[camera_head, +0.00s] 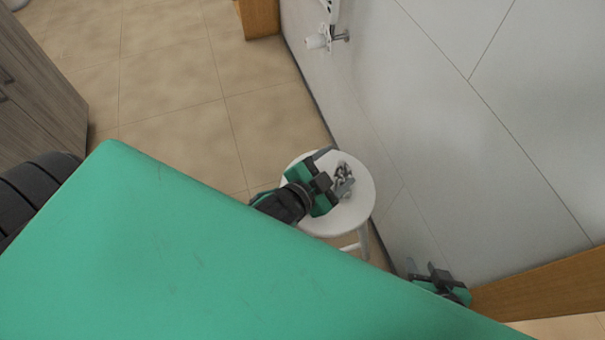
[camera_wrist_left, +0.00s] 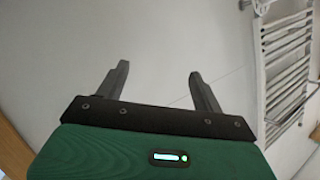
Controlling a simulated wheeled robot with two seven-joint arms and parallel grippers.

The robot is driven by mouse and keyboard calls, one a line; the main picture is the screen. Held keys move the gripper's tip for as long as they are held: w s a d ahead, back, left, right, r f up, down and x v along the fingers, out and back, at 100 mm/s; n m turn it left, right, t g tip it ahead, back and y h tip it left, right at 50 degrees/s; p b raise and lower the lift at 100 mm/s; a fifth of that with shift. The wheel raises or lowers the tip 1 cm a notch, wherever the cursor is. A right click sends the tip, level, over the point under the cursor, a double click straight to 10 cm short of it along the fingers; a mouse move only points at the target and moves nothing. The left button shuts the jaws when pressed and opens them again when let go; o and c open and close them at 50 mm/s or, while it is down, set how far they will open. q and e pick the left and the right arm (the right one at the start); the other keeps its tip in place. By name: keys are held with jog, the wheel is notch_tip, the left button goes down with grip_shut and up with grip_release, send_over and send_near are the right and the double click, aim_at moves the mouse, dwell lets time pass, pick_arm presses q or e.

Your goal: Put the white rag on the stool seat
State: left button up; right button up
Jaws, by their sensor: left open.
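The stool (camera_head: 352,212) has a round white seat and stands close to the wall.
A pale wall (camera_head: 480,130) runs along the right, close behind the stool. A white rack (camera_wrist_left: 285,70) hangs on the wall in the left wrist view. A wooden cabinet (camera_head: 40,85) stands at the left. The tiled floor (camera_head: 180,80) between them is clear.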

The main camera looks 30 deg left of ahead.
pick_arm(q)
jog(key=s+a+f+n+g, duration=0.3)
jog(key=s+f+n+g, duration=0.2)
jog(key=s, duration=0.4)
notch_tip(320, 180, down, 2)
jog(key=shift+s+f+n, duration=0.15)
jog(key=shift+s+n, duration=0.2)
jog(key=shift+n, duration=0.25)
